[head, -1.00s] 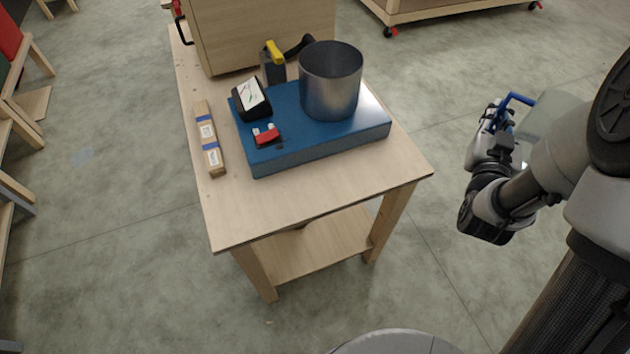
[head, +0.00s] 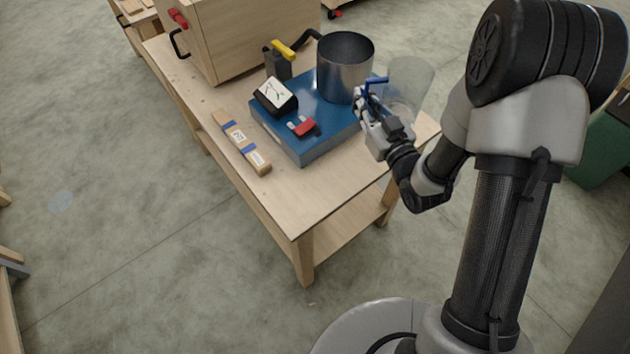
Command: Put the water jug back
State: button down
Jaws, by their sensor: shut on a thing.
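The water jug (head: 412,79) is a clear, see-through vessel with a blue handle (head: 376,82). My gripper (head: 371,100) is shut on the jug at its handle side. The jug is over or beside the right end of the wooden table, right of the metal pot; I cannot tell whether its base touches the table top. It looks roughly upright. Part of the jug's lower side and the fingertips are hidden by my gripper and wrist.
A metal pot (head: 344,75) stands on a blue base (head: 310,145) with a black display (head: 275,96) and a red switch (head: 304,127). A taped wood strip (head: 240,141) lies on the wooden table (head: 290,190). A wooden box (head: 250,45) stands behind.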

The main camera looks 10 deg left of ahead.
jog(key=s+a+r+n+g+y+p, duration=0.1)
jog(key=s+a+n+g+y+p, duration=0.4)
jog(key=s, duration=0.4)
jog(key=s+a+r+n+g+y+p, duration=0.1)
jog(key=s+a+n+g+y+p, duration=0.2)
jog(key=s+a+n+g, duration=0.35)
jog(key=shift+m+g, duration=0.75)
jog(key=shift+g, duration=0.1)
jog(key=shift+s+a+f+b, duration=0.1)
jog(key=shift+s+f+b, duration=0.5)
jog(key=shift+f, duration=2.75)
jog(key=shift+s+a+f+b, duration=0.2)
jog(key=shift+f+b, duration=0.75)
jog(key=shift+f, duration=2.45)
jog(key=shift+s+d+f+b, duration=0.1)
jog(key=shift+s+f+b, duration=0.55)
jog(key=shift+f, duration=2.7)
jog(key=shift+w, duration=0.2)
jog(key=shift+f+b, duration=0.15)
jog(key=shift+b, duration=0.2)
jog(key=c, duration=2.1)
grip_release()
jog(key=shift+c, duration=0.2)
jog(key=o, duration=0.5)
